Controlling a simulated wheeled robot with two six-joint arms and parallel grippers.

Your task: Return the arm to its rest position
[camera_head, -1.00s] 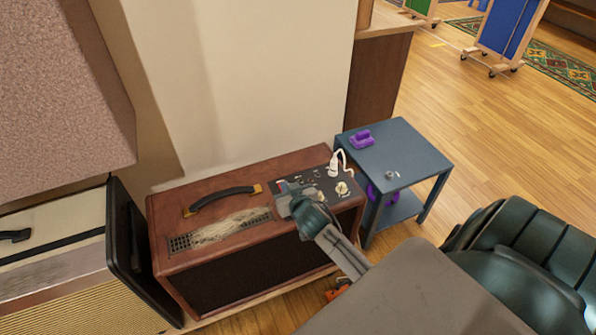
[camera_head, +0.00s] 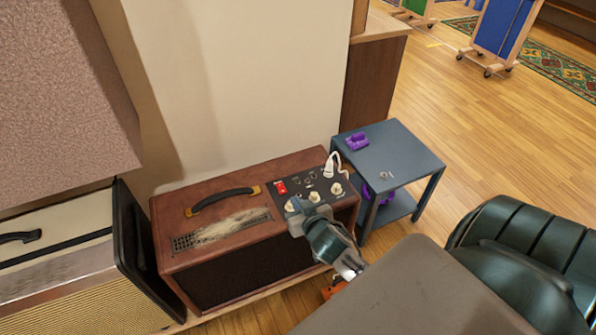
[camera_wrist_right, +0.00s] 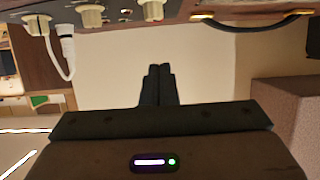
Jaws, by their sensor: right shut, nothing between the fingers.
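My right gripper (camera_head: 298,212) is at the front edge of the control panel of the brown amp, in front of part of the panel. In the right wrist view its two fingers (camera_wrist_right: 157,84) are together with nothing between them. Whether it touches the amp I cannot tell. The brown amp (camera_head: 210,262) has a dark control panel (camera_head: 321,192) with a red switch (camera_head: 281,188), several cream knobs and a white plug with a cable (camera_head: 331,166). Knobs also show at the top of the wrist view (camera_wrist_right: 153,10). My left gripper is not in view.
A blue-grey side table (camera_head: 405,150) with a purple item (camera_head: 357,142) on top stands right of the amp. A cream amp (camera_head: 65,228) stands at left. An orange thing (camera_head: 335,288) lies low beside my arm. Wood floor (camera_head: 480,130) is open at right.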

